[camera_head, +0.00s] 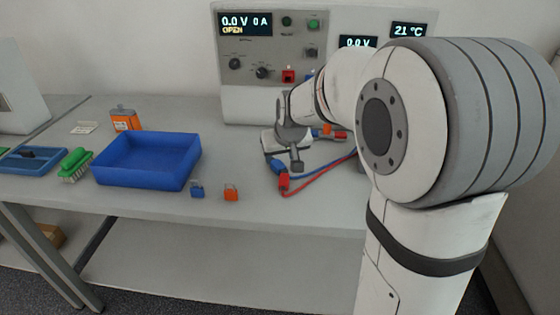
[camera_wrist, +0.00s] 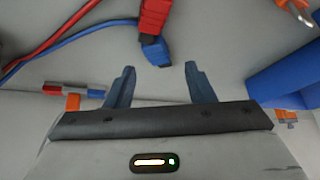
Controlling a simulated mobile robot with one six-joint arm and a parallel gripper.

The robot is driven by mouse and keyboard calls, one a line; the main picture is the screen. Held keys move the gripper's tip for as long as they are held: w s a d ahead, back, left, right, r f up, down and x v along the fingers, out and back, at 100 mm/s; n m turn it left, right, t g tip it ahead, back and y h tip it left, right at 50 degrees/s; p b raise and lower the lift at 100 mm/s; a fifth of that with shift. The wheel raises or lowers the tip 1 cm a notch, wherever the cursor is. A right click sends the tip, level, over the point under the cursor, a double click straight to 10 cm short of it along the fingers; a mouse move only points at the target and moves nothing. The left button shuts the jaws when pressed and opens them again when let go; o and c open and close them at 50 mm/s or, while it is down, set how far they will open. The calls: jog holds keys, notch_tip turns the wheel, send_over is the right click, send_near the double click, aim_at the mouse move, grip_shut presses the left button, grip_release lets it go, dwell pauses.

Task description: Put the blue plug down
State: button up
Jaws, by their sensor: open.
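The blue plug (camera_wrist: 153,50) lies on the grey table with its blue cable running off to the left in the wrist view. It lies beside the red plug (camera_wrist: 153,18), close against it. My gripper (camera_wrist: 160,68) is open and empty, its two fingers apart, with the blue plug just beyond and between the fingertips. No finger visibly touches it. In the head view my gripper (camera_head: 297,165) is low over the table in front of the cycler (camera_head: 262,103).
A blue tray (camera_head: 146,181), a blue padlock (camera_head: 197,190) and an orange padlock (camera_head: 231,193) lie left of my gripper. The red and blue cables (camera_head: 325,172) run right, behind my arm.

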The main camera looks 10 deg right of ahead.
jog(key=v, duration=0.6)
jog(key=s+f+g, duration=0.2)
jog(key=s+f, duration=0.1)
jog(key=s, duration=0.8)
jog(key=s+f+m+g, duration=0.1)
jog(key=s+f, duration=0.2)
jog(key=s, duration=0.9)
jog(key=shift+d+f+g+h, duration=0.3)
jog(key=shift+f+g, duration=0.1)
notch_tip(320, 180, up, 7)
jog(key=p, duration=0.6)
jog(key=shift+s+p, duration=0.2)
jog(key=shift+p, duration=0.1)
